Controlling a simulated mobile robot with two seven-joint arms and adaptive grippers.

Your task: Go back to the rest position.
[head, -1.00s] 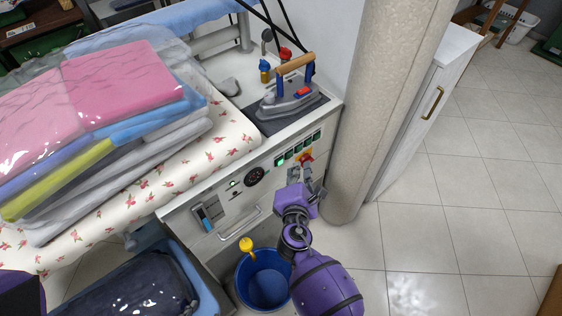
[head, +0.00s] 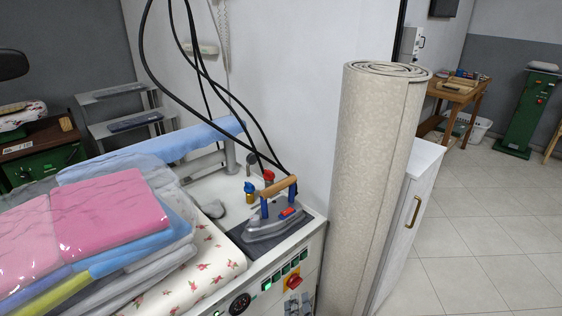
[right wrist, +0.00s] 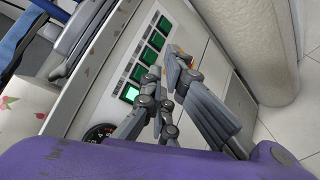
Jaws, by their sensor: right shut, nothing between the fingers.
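My right gripper (right wrist: 172,78) shows in the right wrist view, its dark grey fingers closed with nothing between them. It is in front of the ironing station's control panel (right wrist: 122,112), close to the row of green switches (right wrist: 148,56). The fingers partly cover a small orange and red part, likely the knob; I cannot tell whether they touch it. My left gripper is in neither view.
The iron (head: 275,222) stands on its dark pad at the station's corner. Bagged folded clothes (head: 110,215) lie at the left. A rolled carpet (head: 372,190) stands upright right of the station, beside a white cabinet (head: 405,215). Tiled floor (head: 480,235) at the right is clear.

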